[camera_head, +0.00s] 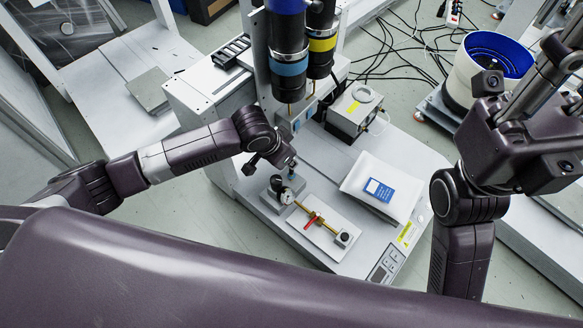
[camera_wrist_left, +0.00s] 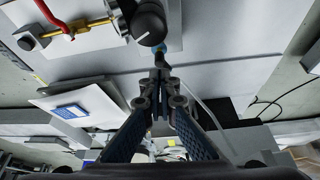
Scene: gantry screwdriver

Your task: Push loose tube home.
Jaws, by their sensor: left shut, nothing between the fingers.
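My left gripper (camera_head: 287,163) is shut and empty, over the small fitting block on the machine's bench. In the left wrist view its closed fingertips (camera_wrist_left: 160,72) point at a small blue piece (camera_wrist_left: 153,50) below a round black knob (camera_wrist_left: 149,22). Whether they touch it I cannot tell. The blue piece may be the loose tube or its fitting; the gripper partly hides that spot in the head view. A brass line with a gauge (camera_head: 287,196) and a red-handled valve (camera_head: 313,219) lies beside it. My right arm is at the right; its fingers are not clear.
A white pad with a blue card (camera_head: 379,190) lies right of the valve. A grey box (camera_head: 354,110) stands behind. Blue- and yellow-banded cylinders (camera_head: 288,67) hang above the bench. A blue-lined bowl (camera_head: 490,62) is at the right.

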